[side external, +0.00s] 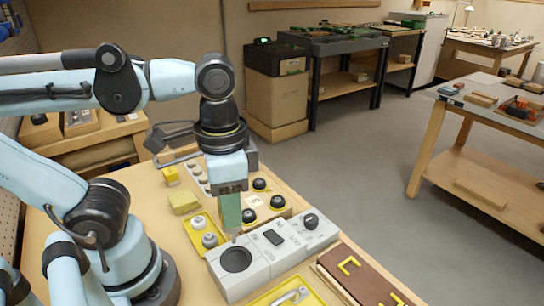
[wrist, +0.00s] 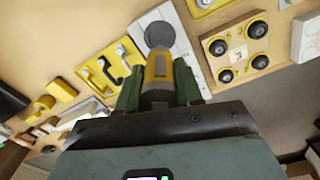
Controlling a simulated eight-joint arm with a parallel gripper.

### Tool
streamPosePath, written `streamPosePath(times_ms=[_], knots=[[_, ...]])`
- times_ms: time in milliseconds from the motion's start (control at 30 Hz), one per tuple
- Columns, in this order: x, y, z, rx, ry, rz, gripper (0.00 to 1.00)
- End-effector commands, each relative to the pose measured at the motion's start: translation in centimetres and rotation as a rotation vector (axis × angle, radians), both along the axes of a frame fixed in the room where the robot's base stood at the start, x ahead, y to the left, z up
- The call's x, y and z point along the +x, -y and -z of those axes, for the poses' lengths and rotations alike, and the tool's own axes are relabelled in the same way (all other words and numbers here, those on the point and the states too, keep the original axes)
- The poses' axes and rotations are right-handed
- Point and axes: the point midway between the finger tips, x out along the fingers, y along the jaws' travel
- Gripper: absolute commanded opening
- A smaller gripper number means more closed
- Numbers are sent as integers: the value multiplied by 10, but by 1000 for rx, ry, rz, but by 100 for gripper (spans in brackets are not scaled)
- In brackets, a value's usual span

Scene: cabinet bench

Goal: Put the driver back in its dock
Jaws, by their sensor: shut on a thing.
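My gripper (side external: 231,212) has green fingers and points down above the bench. In the wrist view, my gripper (wrist: 158,85) is shut on the driver (wrist: 157,78), a yellow and grey body between the fingers. In the side view the fingers mostly hide the driver; only a small tip seems to show below them. A light grey unit (side external: 262,268) has a dark round recess or pad, a dark middle panel and a knob; it may be the dock. The dark round part (wrist: 160,35) lies just beyond the driver in the wrist view. The driver appears above the unit, apart from the round part.
A yellow tray with grey knobs (side external: 208,235) stands left of the unit. A wooden block with black knobs (wrist: 235,50) is close by. A yellow tray with a handle (side external: 290,297) and a brown board (side external: 365,275) lie in front. Yellow blocks (side external: 184,202) sit behind.

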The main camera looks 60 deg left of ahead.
Motion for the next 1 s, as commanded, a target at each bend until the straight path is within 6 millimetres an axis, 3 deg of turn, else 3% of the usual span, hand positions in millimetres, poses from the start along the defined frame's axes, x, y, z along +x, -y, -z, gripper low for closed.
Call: streamPosePath(times_ms=[533,1000], knots=[[0,0,45,0,0,1,4],[0,0,53,0,0,1,4]])
